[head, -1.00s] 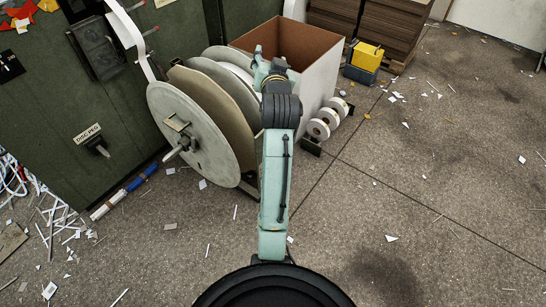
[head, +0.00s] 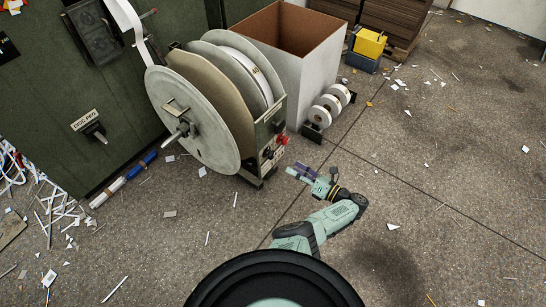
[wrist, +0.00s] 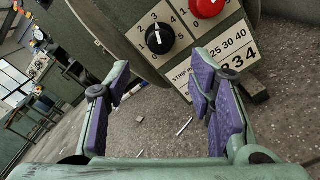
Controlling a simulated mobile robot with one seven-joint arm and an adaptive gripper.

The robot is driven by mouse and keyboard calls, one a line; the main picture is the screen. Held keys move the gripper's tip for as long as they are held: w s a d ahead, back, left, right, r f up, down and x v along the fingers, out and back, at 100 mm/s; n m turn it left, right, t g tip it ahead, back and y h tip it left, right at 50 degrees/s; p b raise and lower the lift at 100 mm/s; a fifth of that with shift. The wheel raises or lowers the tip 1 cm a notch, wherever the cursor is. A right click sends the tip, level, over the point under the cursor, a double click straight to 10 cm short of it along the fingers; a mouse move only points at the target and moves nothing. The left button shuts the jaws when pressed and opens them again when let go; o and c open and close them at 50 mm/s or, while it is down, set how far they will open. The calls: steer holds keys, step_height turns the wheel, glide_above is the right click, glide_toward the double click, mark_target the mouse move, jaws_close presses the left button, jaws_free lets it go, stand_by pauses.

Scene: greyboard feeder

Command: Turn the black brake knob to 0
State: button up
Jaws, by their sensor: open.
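The black brake knob (wrist: 160,39) sits on a pale numbered dial plate at the top middle of the wrist view. In the head view the knob (head: 267,154) is small, low on the reel stand's side. My gripper (wrist: 161,82) is open and empty, its purple-padded fingers apart, short of the knob. The gripper (head: 300,172) also shows right of the stand.
A red knob (wrist: 207,5) sits just right of the black one, above a strip number plate (wrist: 222,58). The large reel (head: 195,118) is left of the panel. White rolls (head: 327,112) stand on the floor behind. The floor at right is mostly clear.

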mark_target(273, 157)
steer(key=b+x, duration=0.1)
steer(key=x, duration=0.9)
steer(key=shift+w+a, duration=0.15)
steer(key=shift+a, duration=0.1)
steer(key=shift+c, duration=0.5)
jaws_close()
